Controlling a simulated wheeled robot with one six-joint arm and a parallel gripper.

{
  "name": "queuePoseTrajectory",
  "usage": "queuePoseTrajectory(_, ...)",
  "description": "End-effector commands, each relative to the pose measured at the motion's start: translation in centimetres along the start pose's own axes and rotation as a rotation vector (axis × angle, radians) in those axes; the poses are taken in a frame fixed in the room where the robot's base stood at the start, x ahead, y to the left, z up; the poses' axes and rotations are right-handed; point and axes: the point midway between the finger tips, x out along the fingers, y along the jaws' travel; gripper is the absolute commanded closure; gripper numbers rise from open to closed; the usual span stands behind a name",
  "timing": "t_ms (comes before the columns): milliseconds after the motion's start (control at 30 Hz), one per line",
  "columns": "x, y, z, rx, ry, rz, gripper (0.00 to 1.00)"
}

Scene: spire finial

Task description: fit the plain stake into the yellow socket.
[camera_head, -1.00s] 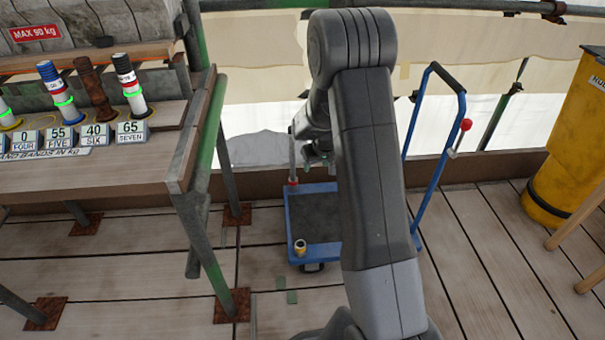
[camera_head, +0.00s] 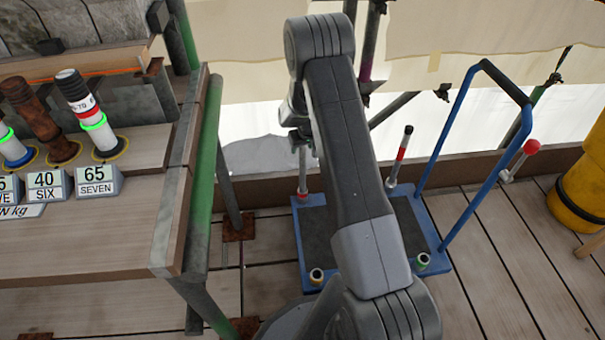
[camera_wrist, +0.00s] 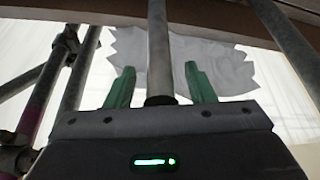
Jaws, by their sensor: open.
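The plain stake (camera_head: 302,172) is a pale grey pole, upright at the far left corner of the blue cart, with red at its foot. My gripper (camera_wrist: 159,70) is open, its two green fingers on either side of the stake with gaps showing. In the wrist view the stake (camera_wrist: 158,45) runs between them from a dark end near the palm. In the head view the fingers are hard to make out near the stake's top. The yellow socket (camera_head: 316,275) seems to be the empty one at the cart's near left corner.
The blue cart (camera_head: 297,238) has a banded stake (camera_head: 401,155) at its far right corner and a green-rimmed socket (camera_head: 422,261) near right. Its tall handle (camera_head: 452,125) rises to the right. A bench (camera_head: 120,240) with banded stakes and number signs stands left, its scaffold post between.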

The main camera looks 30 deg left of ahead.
Motion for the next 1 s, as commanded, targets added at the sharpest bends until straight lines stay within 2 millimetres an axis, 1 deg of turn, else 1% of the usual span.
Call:
queuePoseTrajectory(33,0.4,0.0,0.0,0.000,0.000,0.000,0.51)
queuePoseTrajectory(233,0.3,0.0,0.0,0.000,0.001,0.000,0.51)
queuePoseTrajectory(367,0.3,0.0,0.0,0.000,0.001,0.000,0.76)
queuePoseTrajectory(400,0.3,0.0,0.0,0.000,0.000,0.000,0.84)
queuePoseTrajectory(467,0.3,0.0,0.0,0.000,0.001,0.000,0.96)
queuePoseTrajectory(500,0.3,0.0,0.0,0.000,0.001,0.000,1.00)
queuePoseTrajectory(767,0.3,0.0,-0.1,0.000,0.001,0.000,1.00)
queuePoseTrajectory(833,0.0,0.0,-0.2,0.000,0.002,0.000,1.00)
queuePoseTrajectory(933,-1.2,0.0,-0.8,0.000,0.004,0.000,1.00)
queuePoseTrajectory(1000,-2.4,0.0,-1.3,0.000,0.004,0.000,1.00)
